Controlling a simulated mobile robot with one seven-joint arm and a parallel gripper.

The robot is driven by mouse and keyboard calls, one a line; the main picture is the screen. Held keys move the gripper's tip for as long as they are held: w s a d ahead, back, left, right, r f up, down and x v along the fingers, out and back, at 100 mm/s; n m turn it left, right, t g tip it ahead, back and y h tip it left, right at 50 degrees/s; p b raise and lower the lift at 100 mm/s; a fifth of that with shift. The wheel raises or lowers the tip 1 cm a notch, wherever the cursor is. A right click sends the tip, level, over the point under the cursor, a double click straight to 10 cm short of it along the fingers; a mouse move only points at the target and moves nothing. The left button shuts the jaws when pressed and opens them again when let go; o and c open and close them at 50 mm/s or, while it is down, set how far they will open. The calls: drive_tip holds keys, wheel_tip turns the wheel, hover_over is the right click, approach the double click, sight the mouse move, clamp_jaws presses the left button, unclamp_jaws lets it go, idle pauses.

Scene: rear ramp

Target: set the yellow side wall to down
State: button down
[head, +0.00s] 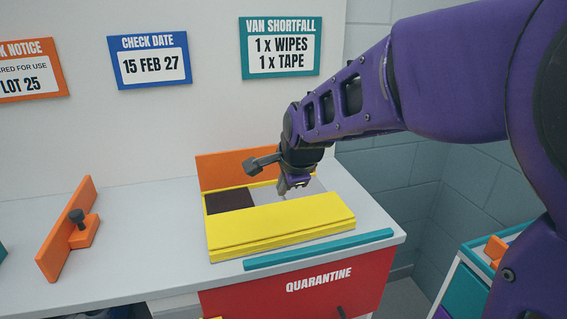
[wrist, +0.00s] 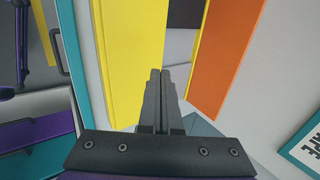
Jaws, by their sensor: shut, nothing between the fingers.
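The yellow side wall (head: 280,222) is a long flat panel along the near side of a yellow-rimmed box on the counter. It seems raised, hiding the near part of the box; I cannot tell its exact tilt. In the wrist view the yellow wall (wrist: 132,50) lies just left of the fingertips. My gripper (head: 284,189) points down over the right part of the box, behind the yellow wall. Its fingers (wrist: 159,72) are together and empty; contact with the wall cannot be told.
An orange panel (head: 236,168) stands along the box's back side. A dark block (head: 230,201) lies in the box's left part. A teal strip (head: 318,249) lies along the counter's front edge. An orange upright with a dark knob (head: 72,232) stands left. The counter between is clear.

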drive_tip(key=shift+r, duration=0.1)
drive_tip(key=g+h+p, duration=0.1)
drive_tip(key=g+p, duration=0.2)
drive_tip(key=p, duration=0.4)
hover_over(275, 207)
wheel_tip(275, 207, down, 5)
drive_tip(key=shift+r, duration=0.1)
drive_tip(key=shift+w+b+x, duration=0.15)
drive_tip(key=shift+b+x, duration=0.1)
drive_tip(key=shift+x, duration=0.55)
drive_tip(key=shift+w+b+x, duration=0.15)
drive_tip(key=shift+b+x, duration=0.05)
drive_tip(key=shift+x, duration=0.55)
drive_tip(key=shift+a+r, duration=0.1)
drive_tip(key=shift+a, duration=0.05)
drive_tip(key=shift+r, duration=0.1)
